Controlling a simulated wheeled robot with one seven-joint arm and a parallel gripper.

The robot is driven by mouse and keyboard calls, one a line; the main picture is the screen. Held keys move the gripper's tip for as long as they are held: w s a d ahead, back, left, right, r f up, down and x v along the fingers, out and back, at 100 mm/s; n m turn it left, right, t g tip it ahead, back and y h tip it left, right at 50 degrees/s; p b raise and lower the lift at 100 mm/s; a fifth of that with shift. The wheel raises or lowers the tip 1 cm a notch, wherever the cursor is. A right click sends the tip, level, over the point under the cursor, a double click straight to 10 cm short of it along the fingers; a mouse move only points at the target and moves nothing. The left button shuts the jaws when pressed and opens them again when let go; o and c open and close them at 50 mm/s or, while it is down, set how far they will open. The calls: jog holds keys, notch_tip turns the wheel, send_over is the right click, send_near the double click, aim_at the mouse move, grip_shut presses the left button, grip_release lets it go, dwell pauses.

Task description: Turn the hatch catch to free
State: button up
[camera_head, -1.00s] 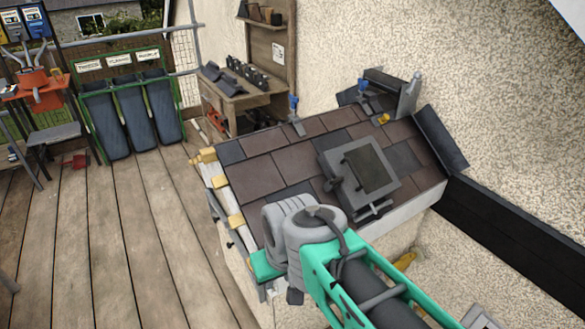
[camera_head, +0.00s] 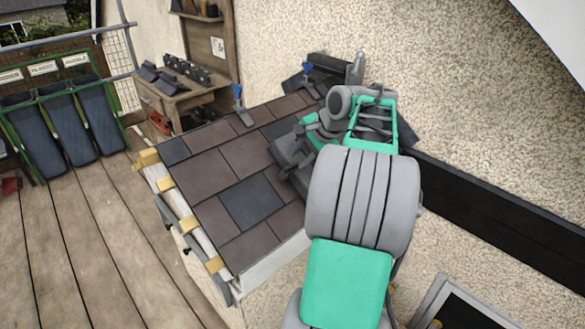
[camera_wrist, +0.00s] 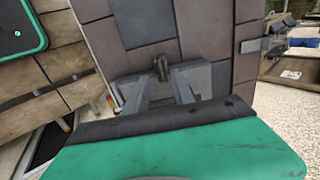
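The grey roof hatch (camera_head: 288,152) shows in the head view on the tiled slope, mostly hidden behind my arm. My gripper (camera_head: 300,130) is over its left side there, its fingertips hard to make out. In the wrist view two grey fingers of my gripper (camera_wrist: 162,78) stand apart, so it looks open. A small dark upright knob, seemingly the hatch catch (camera_wrist: 162,68), shows between and just beyond the fingertips. I cannot tell whether the fingers touch it. The catch is hidden in the head view.
Brown and dark tiles (camera_head: 225,165) cover the small roof. Blue-topped clamps (camera_head: 238,95) stand along its upper edge. A rough plaster wall (camera_head: 450,90) rises behind. A bench (camera_head: 180,90) and a green rack (camera_head: 65,110) stand at the left. The plank floor (camera_head: 75,240) is clear.

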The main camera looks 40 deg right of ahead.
aim_at(291, 167)
jog(key=x, duration=0.6)
jog(key=shift+c, duration=0.4)
grip_shut()
